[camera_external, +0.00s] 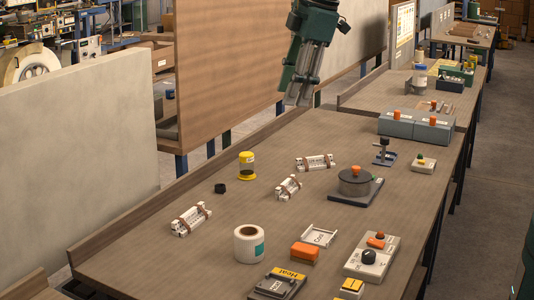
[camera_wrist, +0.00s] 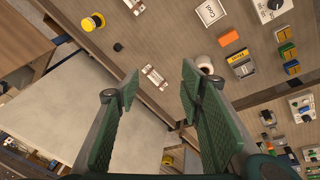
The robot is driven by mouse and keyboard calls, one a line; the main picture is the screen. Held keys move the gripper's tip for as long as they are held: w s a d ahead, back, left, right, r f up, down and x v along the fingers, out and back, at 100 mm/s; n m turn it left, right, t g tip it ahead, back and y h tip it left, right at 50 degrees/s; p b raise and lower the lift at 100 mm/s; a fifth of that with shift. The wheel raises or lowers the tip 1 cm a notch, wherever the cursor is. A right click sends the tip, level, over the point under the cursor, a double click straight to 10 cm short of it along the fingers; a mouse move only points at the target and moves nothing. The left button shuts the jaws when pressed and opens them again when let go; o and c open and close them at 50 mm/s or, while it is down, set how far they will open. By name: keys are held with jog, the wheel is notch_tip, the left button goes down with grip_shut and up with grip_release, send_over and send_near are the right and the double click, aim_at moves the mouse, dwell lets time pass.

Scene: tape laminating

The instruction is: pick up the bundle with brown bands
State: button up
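Three white bundles with dark brownish bands lie on the bench in the external view: a front-left one (camera_external: 191,218), a middle one (camera_external: 288,187) and a far one (camera_external: 316,162). Their band shades are too small to tell apart surely. In the wrist view one banded bundle (camera_wrist: 155,77) shows between and beyond my fingertips, and another (camera_wrist: 135,6) is cut by the top edge. My gripper (camera_external: 298,100) hangs high above the bench's far left side, apart from all bundles. Its green fingers (camera_wrist: 159,84) are spread wide with nothing between them.
A white tape roll (camera_external: 249,244), orange block (camera_external: 304,253) and round dark-grey device (camera_external: 355,183) are to the front and right. A wooden partition (camera_external: 230,70) stands behind the bench.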

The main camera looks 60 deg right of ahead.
jog(key=w+a+f+n+g, duration=0.2)
jog(key=w+a+f+n, duration=0.3)
jog(key=w+f, duration=0.65)
jog(key=n+g, duration=0.1)
jog(key=n, duration=0.2)
send_near(192, 221)
jog(key=shift+a+f, duration=0.1)
jog(key=shift+a, duration=0.1)
jog(key=shift+f, duration=1.25)
jog(key=shift+f, duration=0.1)
jog(key=shift+w+d+f, duration=0.1)
jog(key=shift+d+f, duration=0.05)
jog(key=shift+f, duration=2.4)
